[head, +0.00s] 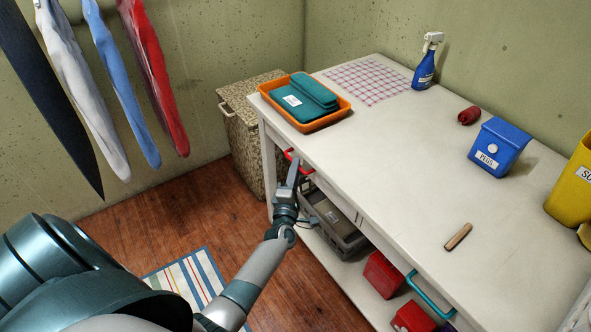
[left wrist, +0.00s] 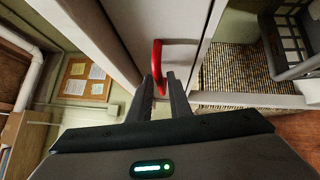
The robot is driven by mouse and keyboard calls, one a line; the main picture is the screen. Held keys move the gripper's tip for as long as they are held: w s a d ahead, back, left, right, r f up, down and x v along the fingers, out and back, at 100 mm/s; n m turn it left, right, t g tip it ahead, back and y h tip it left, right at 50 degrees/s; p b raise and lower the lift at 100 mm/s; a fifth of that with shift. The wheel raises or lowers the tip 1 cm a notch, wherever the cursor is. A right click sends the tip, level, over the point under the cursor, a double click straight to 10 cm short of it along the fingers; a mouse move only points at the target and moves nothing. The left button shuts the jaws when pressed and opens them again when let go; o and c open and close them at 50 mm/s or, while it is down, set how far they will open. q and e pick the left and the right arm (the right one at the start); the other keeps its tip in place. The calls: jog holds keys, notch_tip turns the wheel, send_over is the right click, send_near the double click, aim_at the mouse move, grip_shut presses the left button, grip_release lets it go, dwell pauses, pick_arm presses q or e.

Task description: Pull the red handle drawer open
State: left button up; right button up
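The red handle (head: 290,154) is on the drawer front under the near left part of the white table's top. In the left wrist view the red handle (left wrist: 158,60) is a curved bar on a pale front. My left gripper (head: 294,168) is at this handle, covering part of it in the head view. Its two dark fingers (left wrist: 160,80) are apart, with the lower part of the handle between their tips. I see no clear grip on the bar. The drawer front looks flush with the table. My right gripper is not in view.
The white table (head: 385,160) holds an orange tray (head: 264,88), a spray bottle (head: 426,65) and a blue bin (head: 498,148). A teal handle (head: 428,296) is further right. A grey crate (head: 345,235) sits on the lower shelf. A hamper (head: 240,120) stands behind the table's left end.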

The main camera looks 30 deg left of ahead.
pick_arm(q)
grip_shut()
jog(key=shift+s, duration=0.1)
jog(key=s+a, duration=0.4)
jog(key=s, duration=0.5)
jog(key=s+a, duration=0.4)
jog(key=s, duration=0.6)
jog(key=s+a, duration=0.4)
jog(key=s, duration=0.6)
jog(key=shift+s, duration=0.25)
jog(key=shift+a, duration=0.1)
jog(key=shift+o, duration=2.2)
grip_release()
